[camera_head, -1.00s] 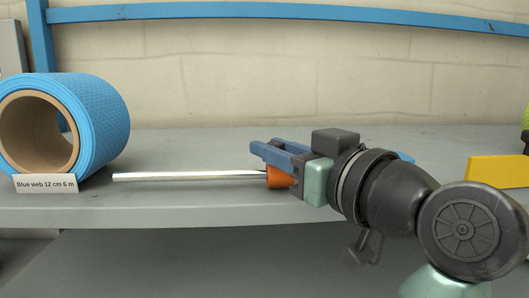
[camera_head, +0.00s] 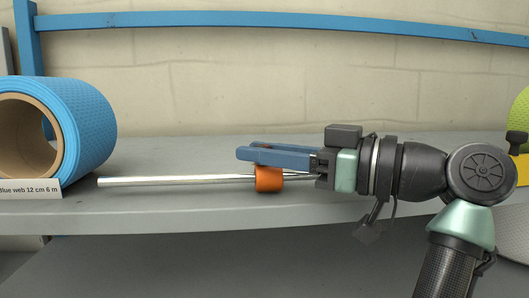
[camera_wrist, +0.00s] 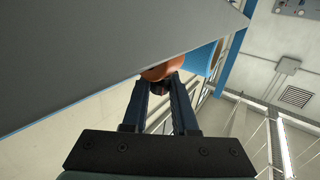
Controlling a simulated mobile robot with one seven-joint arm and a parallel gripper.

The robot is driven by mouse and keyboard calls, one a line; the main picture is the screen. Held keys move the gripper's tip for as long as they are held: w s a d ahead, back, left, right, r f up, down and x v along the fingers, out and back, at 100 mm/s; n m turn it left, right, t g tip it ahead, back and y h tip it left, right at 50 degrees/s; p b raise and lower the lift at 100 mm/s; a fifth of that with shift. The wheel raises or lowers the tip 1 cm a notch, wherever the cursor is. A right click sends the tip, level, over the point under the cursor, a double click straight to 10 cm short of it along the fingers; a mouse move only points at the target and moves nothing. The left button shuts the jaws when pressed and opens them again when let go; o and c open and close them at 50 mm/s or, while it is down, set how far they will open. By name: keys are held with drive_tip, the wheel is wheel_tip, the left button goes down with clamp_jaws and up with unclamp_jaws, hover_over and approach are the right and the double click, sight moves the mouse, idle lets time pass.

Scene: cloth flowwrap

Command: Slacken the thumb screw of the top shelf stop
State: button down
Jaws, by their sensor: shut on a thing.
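An orange collar (camera_head: 268,180), the shelf stop, sits around a shiny metal rod (camera_head: 175,181) that runs along the front of the grey shelf (camera_head: 180,210). The wrist view shows the orange collar (camera_wrist: 163,69) beyond the fingertips. There a small dark thumb screw (camera_wrist: 160,88) lies between the fingertips of my gripper (camera_wrist: 160,84), and they are shut on it. The screw is hidden behind the fingers in the head view.
A blue web roll (camera_head: 75,125) with a cardboard core stands at the left, with a label (camera_head: 28,190) in front. A yellow part (camera_head: 523,170) with a black knob (camera_head: 516,138) is at the right, partly behind my arm. A blue rail (camera_head: 270,18) crosses the wall.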

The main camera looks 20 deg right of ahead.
drive_tip(key=c, duration=0.7)
unclamp_jaws()
drive_tip(key=b+v, duration=0.6)
drive_tip(key=v, duration=0.7)
drive_tip(key=shift+a, duration=0.1)
